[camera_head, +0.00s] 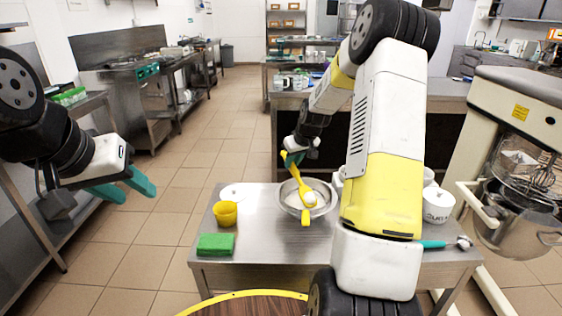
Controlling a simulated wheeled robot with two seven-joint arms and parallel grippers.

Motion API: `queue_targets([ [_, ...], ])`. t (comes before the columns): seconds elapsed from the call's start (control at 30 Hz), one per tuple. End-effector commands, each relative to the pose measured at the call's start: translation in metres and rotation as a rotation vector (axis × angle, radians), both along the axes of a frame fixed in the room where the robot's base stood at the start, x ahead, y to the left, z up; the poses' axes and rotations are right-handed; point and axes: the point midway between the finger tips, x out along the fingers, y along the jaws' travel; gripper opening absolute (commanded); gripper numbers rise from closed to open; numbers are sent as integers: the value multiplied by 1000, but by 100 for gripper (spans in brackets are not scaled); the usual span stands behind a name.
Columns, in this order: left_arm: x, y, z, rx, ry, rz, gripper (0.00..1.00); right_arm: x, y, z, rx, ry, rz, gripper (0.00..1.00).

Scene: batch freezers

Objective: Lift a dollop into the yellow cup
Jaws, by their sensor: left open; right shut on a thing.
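The yellow cup (225,214) stands upright on the left part of the steel table. A steel bowl (329,207) with pale contents stands to its right. My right gripper (292,158) is shut on the handle of a yellow spoon (298,180). The spoon slants down over the bowl. A white dollop (310,198) shows near its lower end; I cannot tell whether it is clear of the contents. A yellow piece shows at the bowl's front rim. My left gripper (122,190) is open and empty, left of the table and away from the cup.
A green sponge (216,244) lies in front of the cup, and a white disc (232,192) behind it. A white jar (438,206) and a teal-handled tool (434,244) are at the table's right. A large mixer (512,130) stands beyond. My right arm hides the table's middle right.

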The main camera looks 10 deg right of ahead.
Motion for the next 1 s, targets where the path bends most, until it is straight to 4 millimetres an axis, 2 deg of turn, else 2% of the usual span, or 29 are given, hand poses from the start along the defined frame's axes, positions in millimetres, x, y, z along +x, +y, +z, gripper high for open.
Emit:
queue_targets([
  [0.63, 0, 0, 0, 0, 0, 0, 42, 11, 3, 45, 0, 0, 1, 0],
  [1.0, 0, 0, 0, 0, 0, 0, 42, 38, 10, 39, -54, 218, 3, 0],
])
